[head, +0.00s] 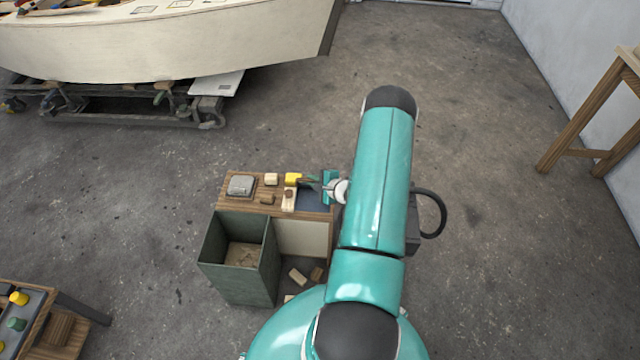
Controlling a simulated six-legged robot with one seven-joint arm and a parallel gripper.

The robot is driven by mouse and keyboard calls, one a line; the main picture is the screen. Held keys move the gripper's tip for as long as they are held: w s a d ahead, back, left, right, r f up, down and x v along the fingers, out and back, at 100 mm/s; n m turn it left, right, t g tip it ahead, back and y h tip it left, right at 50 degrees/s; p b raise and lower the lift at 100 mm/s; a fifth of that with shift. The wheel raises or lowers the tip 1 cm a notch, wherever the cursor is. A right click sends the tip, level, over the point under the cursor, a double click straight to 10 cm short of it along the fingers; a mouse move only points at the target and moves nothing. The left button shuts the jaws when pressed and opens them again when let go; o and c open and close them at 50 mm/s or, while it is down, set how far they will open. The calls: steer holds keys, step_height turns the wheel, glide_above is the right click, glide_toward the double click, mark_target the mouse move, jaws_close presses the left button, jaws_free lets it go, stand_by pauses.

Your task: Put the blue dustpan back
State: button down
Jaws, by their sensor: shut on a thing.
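A dark slate-blue flat thing (314,198) lies at the right end of the small cabinet's wooden top; it may be the blue dustpan, but it is too small and too covered to be sure. My gripper (309,180) is low over the right part of the top, pointing left. Its fingers are shut, with a small yellow block (293,178) at their tips. The exact contact is too small to see clearly. My arm hides what lies to the right of the cabinet.
The wooden cabinet top (233,204) also holds a grey tin (241,185) and several small wood pieces. An open green bin (238,275) stands in front. Wood offcuts (298,276) lie lower right of it. The boat hull (170,45) is behind; open floor lies right.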

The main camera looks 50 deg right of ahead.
steer(key=shift+w+d+f, duration=0.75)
steer(key=shift+d+f, duration=0.55)
steer(key=shift+f, duration=0.5)
steer(key=shift+w+d+f, duration=0.75)
steer(key=shift+d+f, duration=0.55)
steer(key=shift+f, duration=0.5)
steer(key=shift+w+d+f, duration=0.75)
steer(key=shift+d+f, duration=0.55)
steer(key=shift+f, duration=0.5)
steer(key=shift+f, duration=0.15)
steer(key=c, duration=1.5)
jaws_free()
steer(key=shift+o, duration=0.2)
